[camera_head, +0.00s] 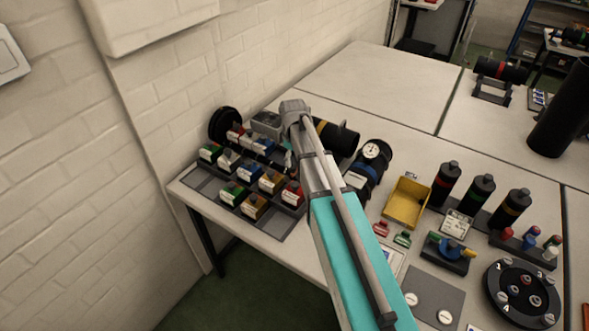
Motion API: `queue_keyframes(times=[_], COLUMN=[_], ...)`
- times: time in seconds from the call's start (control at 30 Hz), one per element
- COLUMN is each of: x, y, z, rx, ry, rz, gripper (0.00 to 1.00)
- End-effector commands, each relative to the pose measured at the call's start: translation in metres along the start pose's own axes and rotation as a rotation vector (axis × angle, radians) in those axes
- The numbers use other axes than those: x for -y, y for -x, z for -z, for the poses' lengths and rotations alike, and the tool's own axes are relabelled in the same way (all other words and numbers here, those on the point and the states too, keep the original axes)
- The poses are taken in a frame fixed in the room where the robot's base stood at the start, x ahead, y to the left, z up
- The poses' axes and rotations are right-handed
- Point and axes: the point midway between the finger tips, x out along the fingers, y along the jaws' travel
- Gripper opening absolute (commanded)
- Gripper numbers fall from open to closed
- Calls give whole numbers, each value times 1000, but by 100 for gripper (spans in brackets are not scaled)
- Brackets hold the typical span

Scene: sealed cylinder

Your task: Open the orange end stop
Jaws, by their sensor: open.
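Amber-orange blocks with white labels stand in the dark sectioned tray at the left; one is in the middle row (270,182) and one in the front row (254,206). I cannot tell which thing is the orange end stop. A black cylinder with an orange-yellow band (335,137) lies behind my arm, partly hidden by it. My arm reaches up from the bottom, and its grey wrist is over the tray's right side. My gripper (289,158) shows only as small dark parts below the wrist, open, close to the tray's blocks. Its fingertips are hard to make out.
The dark tray (195,184) also holds green, blue and red blocks. A gauge unit (371,165), a yellow bin (406,203), several black bottles (480,192) and a round black plate (521,293) stand to the right. A brick wall borders the left. The rear tabletop (385,85) is clear.

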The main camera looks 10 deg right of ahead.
Motion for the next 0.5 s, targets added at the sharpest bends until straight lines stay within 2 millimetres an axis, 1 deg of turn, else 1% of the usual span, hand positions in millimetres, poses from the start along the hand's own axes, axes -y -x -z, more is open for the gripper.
queue_keyframes(times=[0.03,0.2,0.5], x=[0,0,0], y=[-8,-20,-31], z=[0,0,0], rx=[0,0,0], ry=[0,0,0], rz=[0,0,0], gripper=[70,70,70])
